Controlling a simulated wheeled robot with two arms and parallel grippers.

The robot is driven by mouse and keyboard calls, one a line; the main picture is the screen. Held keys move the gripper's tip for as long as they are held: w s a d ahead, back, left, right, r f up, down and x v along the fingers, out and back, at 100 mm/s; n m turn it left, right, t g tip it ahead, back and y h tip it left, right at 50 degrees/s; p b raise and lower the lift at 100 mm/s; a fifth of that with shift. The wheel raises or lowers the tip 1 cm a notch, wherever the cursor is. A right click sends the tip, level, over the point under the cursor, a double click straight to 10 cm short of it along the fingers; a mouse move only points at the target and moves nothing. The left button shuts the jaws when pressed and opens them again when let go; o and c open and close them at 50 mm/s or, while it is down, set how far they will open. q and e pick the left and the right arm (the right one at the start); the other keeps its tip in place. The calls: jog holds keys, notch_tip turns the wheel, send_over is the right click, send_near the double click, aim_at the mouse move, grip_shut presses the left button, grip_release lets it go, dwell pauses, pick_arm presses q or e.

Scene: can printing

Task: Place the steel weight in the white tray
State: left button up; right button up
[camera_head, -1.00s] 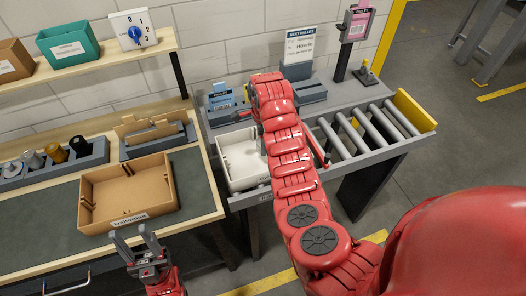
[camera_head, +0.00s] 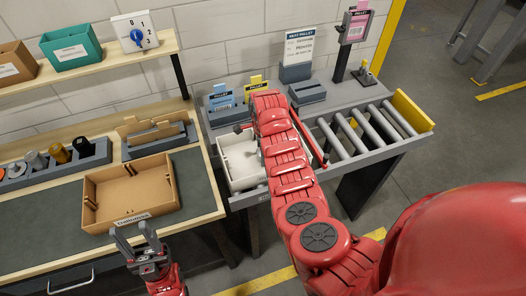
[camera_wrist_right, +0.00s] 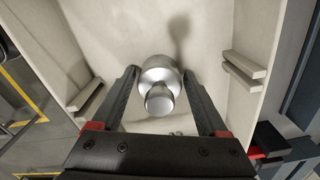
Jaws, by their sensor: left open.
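The steel weight (camera_wrist_right: 160,82) is shiny and rounded, with a knob towards the camera in the right wrist view. My right gripper (camera_wrist_right: 160,72) has its two dark fingers close against both sides of it. The weight is over the floor of the white tray (camera_head: 240,182), and a shadow falls on that floor. I cannot tell whether the weight touches it. The tray's pale wall also shows in the right wrist view (camera_wrist_right: 285,40). In the head view my right arm hides the gripper and weight. My left gripper (camera_head: 130,228) is open and empty, in front of the cardboard box.
The cardboard box (camera_head: 105,213) stands on the left bench. A grey rack (camera_head: 60,165) with several weights is behind it. Roller conveyor (camera_head: 365,130) lies right of the tray. Blue and yellow pallet cards (camera_head: 222,97) stand behind the tray.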

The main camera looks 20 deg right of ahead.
jog(key=shift+o, duration=0.7)
jog(key=shift+r, duration=0.45)
notch_tip(320, 180, up, 4)
jog(key=shift+w+r+b, duration=0.1)
jog(key=shift+r+b, duration=0.05)
jog(key=shift+b, duration=1)
notch_tip(320, 180, up, 7)
jog(key=shift+r+p, duration=0.1)
jog(key=shift+p, duration=0.45)
